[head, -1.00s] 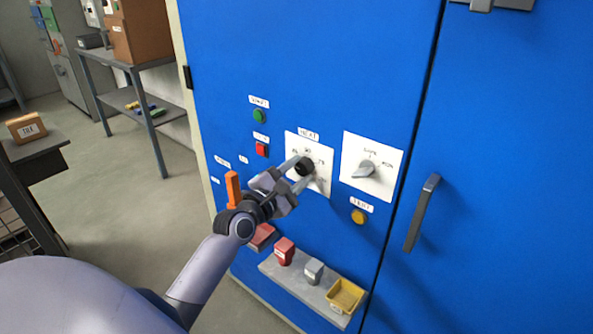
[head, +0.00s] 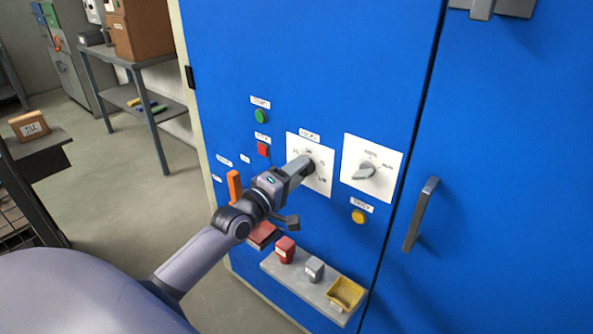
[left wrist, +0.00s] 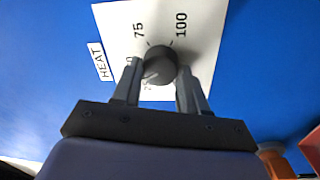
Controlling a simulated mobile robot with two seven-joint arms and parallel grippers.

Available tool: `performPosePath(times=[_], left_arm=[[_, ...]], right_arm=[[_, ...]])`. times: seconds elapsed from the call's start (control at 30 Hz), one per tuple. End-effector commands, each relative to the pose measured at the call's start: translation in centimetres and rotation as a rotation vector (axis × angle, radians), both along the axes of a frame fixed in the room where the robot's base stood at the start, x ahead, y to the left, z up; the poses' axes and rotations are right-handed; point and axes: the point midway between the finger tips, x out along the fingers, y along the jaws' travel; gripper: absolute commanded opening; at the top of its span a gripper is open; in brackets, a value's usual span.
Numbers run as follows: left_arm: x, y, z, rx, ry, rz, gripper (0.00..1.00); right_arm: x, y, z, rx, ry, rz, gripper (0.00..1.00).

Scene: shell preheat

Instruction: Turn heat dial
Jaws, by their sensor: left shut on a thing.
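The heat dial is a dark round knob (left wrist: 160,63) on a white plate (head: 325,183) marked with numbers, on the blue cabinet front. In the left wrist view 75 and 100 are readable beside it, with a HEAT label (left wrist: 98,61). My left gripper (head: 303,168) is shut on the dial, its fingers on either side of it in the left wrist view (left wrist: 160,82). In the head view the gripper hides most of the dial. The dial's pointer cannot be made out. My right gripper is not in view.
A second white plate with a grey selector knob (head: 364,172) is just right. A green button (head: 261,116), red button (head: 263,149), yellow button (head: 358,216) and orange handle (head: 234,187) are nearby. A grey shelf (head: 300,287) with small blocks and a yellow tray (head: 345,294) sits below.

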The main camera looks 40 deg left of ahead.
Motion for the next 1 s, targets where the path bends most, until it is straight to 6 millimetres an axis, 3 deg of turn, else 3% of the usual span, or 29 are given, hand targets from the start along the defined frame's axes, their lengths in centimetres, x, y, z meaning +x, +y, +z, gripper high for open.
performPosePath(times=[1.0], left_arm=[[0.0,-0.1,0.6,0.966,-0.076,0.0,0.12]], right_arm=[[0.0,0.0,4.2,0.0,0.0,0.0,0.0]])
